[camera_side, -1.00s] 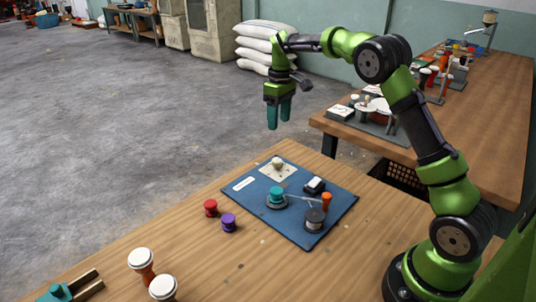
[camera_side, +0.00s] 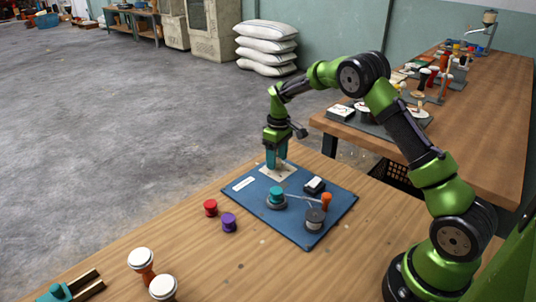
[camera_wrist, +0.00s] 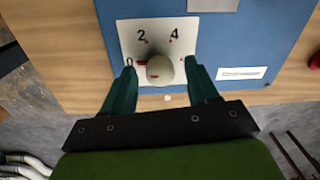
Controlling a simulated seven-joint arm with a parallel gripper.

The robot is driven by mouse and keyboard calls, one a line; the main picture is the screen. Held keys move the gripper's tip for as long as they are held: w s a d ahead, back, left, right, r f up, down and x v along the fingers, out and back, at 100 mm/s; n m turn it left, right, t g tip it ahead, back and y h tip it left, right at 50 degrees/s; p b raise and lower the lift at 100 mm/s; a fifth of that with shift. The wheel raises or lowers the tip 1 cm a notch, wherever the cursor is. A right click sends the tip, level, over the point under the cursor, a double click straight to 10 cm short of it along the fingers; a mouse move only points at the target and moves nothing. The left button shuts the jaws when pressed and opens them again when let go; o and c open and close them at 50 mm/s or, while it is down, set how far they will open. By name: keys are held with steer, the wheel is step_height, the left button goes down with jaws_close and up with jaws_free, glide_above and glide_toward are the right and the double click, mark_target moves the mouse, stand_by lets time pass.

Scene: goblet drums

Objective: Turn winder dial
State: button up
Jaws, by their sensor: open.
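The winder dial (camera_wrist: 159,69) is a pale round knob with a red mark on a cream plate (camera_wrist: 127,34) numbered 0, 2 and 4. The red mark points left, toward the 0. The plate sits at the back left of a blue board (camera_side: 334,211). My gripper (camera_wrist: 160,80) is open, with one teal finger on each side of the dial. Whether the fingers touch it I cannot tell. In the side view my gripper (camera_side: 276,165) is lowered over the plate and hides the dial.
Two goblet drums (camera_side: 142,260) stand at the front.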

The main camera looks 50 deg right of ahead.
steer(key=c, duration=1)
steer(key=shift+c, duration=0.2)
steer(key=shift+m, duration=0.5)
steer(key=m, duration=0.4)
steer(key=shift+r+m, duration=0.1)
steer(key=shift+m, duration=0.3)
steer(key=m, duration=0.6)
steer(key=o, duration=1)
